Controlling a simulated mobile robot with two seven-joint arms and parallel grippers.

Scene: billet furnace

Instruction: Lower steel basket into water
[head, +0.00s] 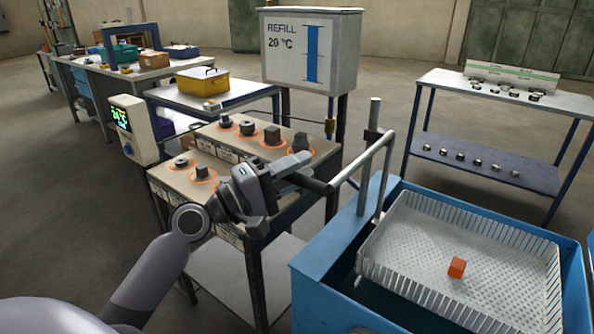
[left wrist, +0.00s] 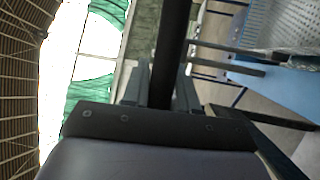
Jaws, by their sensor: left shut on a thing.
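The steel basket (head: 470,238) is a pale perforated tray with slatted sides. It sits level in the top of the blue tank (head: 330,262), with its rim near the tank's rim. A small orange-red block (head: 456,267) lies on its floor. A bent grey rod (head: 384,165) at the tank's left side ends in a black handle (head: 318,186). My left gripper (head: 302,170) is shut on this handle. In the left wrist view the dark handle (left wrist: 173,40) runs between the fingers (left wrist: 163,88). I cannot make out the water surface. My right gripper is out of view.
Left of the tank, a stepped stand (head: 232,150) carries several dark steel parts on orange-ringed spots, close under my left arm. A "REFILL 20 °C" panel (head: 312,50) stands behind. A shelf table (head: 510,95) with small parts is at the right. A yellow bin (head: 203,82) stands farther back.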

